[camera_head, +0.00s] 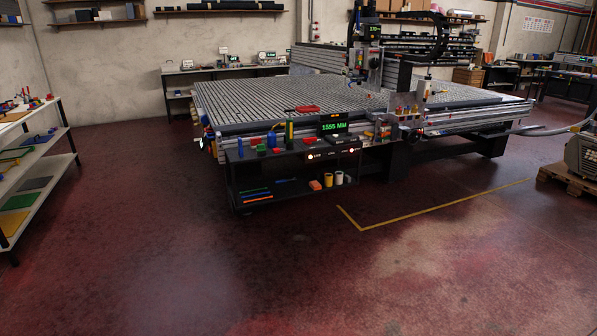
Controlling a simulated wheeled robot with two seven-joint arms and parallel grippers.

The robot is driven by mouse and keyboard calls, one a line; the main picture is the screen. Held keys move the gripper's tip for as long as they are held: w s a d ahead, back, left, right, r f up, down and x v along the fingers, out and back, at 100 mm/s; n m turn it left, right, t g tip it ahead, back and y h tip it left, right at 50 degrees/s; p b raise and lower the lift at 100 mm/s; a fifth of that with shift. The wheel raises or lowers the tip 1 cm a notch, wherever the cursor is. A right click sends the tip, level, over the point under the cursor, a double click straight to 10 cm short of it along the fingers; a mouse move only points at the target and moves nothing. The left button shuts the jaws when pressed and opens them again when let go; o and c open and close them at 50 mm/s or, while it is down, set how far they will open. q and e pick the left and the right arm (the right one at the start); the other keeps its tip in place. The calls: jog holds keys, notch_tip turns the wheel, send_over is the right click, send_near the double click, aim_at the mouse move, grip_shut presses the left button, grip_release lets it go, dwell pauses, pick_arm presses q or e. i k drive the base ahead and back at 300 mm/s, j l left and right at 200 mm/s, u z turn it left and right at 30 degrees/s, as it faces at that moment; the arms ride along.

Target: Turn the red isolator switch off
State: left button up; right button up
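The large vacuum grid table (270,95) stands a few metres ahead, with a grey slotted top. Several small red parts show along its near side. One is a small red spot (420,131) on the front right, below the gantry. Another is a red piece (271,140) on the black cart at the table's near left corner. At this distance I cannot tell which of them, if any, is the red isolator switch, or its position. Neither of my grippers is in view.
A black cart (240,178) with a display reading 1555 MM (334,127) stands against the table. A white shelf rack (62,150) is at the left. A pump on a pallet (566,180) is at the right. The red floor in front is clear, with a yellow line (445,208).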

aim_at(308, 141)
jog(key=i+z, duration=0.1)
jog(key=i, duration=2.3)
jog(key=i+u, duration=0.15)
jog(key=i, duration=0.4)
jog(key=i+l+u, duration=0.15)
jog(key=i, duration=0.4)
jog(key=i+l+u, duration=0.15)
jog(key=i, duration=0.35)
jog(key=i+l+u, duration=0.15)
jog(key=i+l, duration=0.2)
jog(key=i, duration=0.2)
